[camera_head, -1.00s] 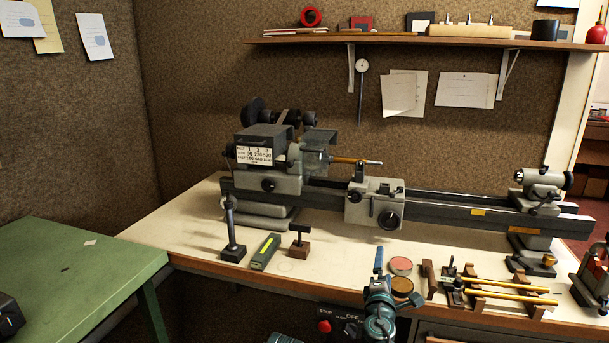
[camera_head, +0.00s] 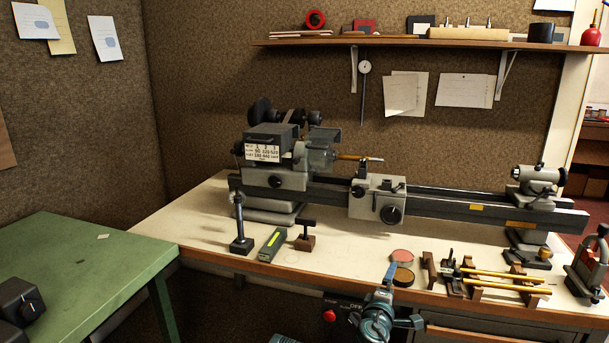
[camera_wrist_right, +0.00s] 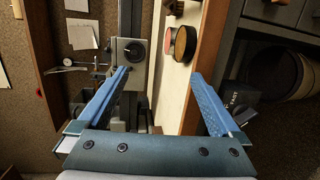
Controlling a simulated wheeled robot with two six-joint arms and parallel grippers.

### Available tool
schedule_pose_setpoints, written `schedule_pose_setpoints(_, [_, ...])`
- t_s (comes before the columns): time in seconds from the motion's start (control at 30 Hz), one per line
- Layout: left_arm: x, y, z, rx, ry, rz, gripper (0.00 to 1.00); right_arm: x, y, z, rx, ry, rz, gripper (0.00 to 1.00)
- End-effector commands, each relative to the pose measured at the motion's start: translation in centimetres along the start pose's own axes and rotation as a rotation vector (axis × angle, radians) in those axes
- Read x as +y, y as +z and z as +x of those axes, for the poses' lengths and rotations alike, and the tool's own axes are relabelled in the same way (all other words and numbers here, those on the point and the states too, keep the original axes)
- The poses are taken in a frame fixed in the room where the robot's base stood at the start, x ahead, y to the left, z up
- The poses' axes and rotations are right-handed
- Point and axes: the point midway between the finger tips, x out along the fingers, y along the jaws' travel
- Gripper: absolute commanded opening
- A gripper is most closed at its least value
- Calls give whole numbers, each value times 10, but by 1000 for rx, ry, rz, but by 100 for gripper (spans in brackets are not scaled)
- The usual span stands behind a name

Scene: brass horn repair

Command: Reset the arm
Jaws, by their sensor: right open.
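My right gripper (camera_head: 390,272) shows in the head view at the bottom centre, on a teal wrist at the bench's front edge. Its blue finger points up beside the round tins. In the right wrist view the gripper (camera_wrist_right: 160,74) has its two blue fingers wide apart with nothing between them. Past the fingers, that view shows the lathe carriage (camera_wrist_right: 130,50) and the tins (camera_wrist_right: 184,43) turned on their side. My left gripper is not in view.
The grey lathe (camera_head: 455,203) stands along the white bench (camera_head: 205,225). A rack with brass rods (camera_head: 500,280) lies right of the tins (camera_head: 402,275). A small stand (camera_head: 240,225) and a green block (camera_head: 270,243) are at the front left. A green table (camera_head: 90,265) stands left.

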Motion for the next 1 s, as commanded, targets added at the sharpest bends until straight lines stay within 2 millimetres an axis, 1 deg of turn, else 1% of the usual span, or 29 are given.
schedule_pose_setpoints(0.17, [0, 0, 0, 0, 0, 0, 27, -37, 5, -14, -95, -156, 184, 100])
schedule_pose_setpoints(0.27, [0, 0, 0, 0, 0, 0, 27, -69, 4, -31, -168, -291, 308, 100])
schedule_pose_setpoints(0.37, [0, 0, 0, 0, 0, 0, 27, -113, -2, -61, -264, -484, 441, 100])
schedule_pose_setpoints(0.4, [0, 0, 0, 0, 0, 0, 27, -132, -7, -78, -307, -576, 489, 100])
schedule_pose_setpoints(0.43, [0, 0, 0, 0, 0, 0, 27, -145, -11, -91, -336, -642, 520, 100])
schedule_pose_setpoints(0.5, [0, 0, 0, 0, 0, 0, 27, -170, -20, -121, -399, -782, 570, 100])
schedule_pose_setpoints(0.57, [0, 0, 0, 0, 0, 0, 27, -185, -27, -145, -443, -887, 595, 100])
schedule_pose_setpoints(0.6, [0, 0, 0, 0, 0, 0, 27, -194, -31, -160, -470, -951, 607, 100])
schedule_pose_setpoints(0.67, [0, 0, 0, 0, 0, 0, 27, -204, -38, -183, -506, -1041, 617, 100])
schedule_pose_setpoints(0.7, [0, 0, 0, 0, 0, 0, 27, -210, -41, -198, -528, -1098, 619, 100])
schedule_pose_setpoints(0.87, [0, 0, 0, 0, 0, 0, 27, -224, -54, -254, -608, -1309, 605, 100])
schedule_pose_setpoints(0.9, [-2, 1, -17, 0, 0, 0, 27, -207, -53, -255, -609, -1305, 608, 100])
schedule_pose_setpoints(1.0, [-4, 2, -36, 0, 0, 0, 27, -187, -52, -256, -608, -1299, 609, 100])
